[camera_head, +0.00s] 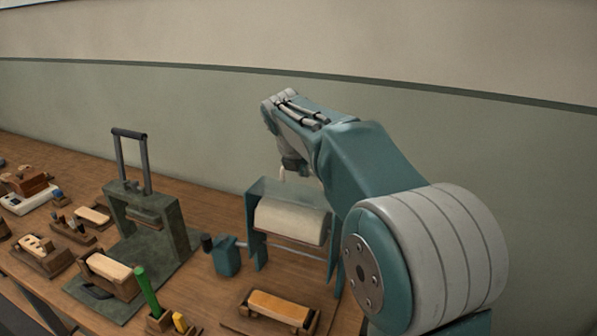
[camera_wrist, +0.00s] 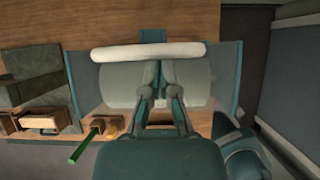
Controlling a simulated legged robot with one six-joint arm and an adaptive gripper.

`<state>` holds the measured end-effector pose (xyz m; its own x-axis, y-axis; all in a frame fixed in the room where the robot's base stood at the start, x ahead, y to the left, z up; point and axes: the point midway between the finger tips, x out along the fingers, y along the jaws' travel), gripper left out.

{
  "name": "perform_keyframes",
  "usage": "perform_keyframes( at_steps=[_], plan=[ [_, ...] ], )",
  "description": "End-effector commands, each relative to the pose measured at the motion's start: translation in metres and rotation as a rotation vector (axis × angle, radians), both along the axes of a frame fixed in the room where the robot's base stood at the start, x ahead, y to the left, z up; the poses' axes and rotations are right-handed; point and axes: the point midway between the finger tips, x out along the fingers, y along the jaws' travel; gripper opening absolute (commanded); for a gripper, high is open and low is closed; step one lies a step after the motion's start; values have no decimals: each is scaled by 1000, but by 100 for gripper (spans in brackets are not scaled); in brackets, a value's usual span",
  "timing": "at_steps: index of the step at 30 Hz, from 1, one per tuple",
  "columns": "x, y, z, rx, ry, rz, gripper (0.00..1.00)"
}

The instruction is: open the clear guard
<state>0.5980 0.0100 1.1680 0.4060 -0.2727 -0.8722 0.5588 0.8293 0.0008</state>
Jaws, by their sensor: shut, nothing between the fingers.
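A teal-framed stand (camera_head: 251,232) holds a wide pale drum-like part (camera_head: 290,221) between its two side plates. A faint see-through grey-teal sheet (camera_head: 285,190) seems to lie over its top; I cannot clearly tell the clear guard's edges. In the wrist view, a white bar (camera_wrist: 120,53) runs across the far side of a pale grey surface (camera_wrist: 118,84), between teal side panels. My gripper (camera_wrist: 160,68) is shut and empty, its fingertips over that surface close to the white bar; contact cannot be told. In the head view, my gripper (camera_head: 297,168) is above the stand, partly hidden by my arm.
A dark green press (camera_head: 150,215) with a tall handle stands left of the stand. A brush block (camera_head: 280,307) on a tray lies in front. A green-handled tool (camera_head: 148,292) stands upright nearby. Several wooden trays fill the bench's left. A wall rises behind.

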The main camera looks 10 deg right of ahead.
Motion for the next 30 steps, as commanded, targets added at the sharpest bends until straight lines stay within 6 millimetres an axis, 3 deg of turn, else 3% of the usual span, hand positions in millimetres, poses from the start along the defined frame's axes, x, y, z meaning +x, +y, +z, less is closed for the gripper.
perform_keyframes(
  at_steps=[12, 24, 30],
  plan=[
    [39, -22, -6, -3, 0, 1, 0],
    [40, -23, -6, -2, 0, 1, 0],
    [30, -7, 4, -2, -2, 1, 0]
  ],
)
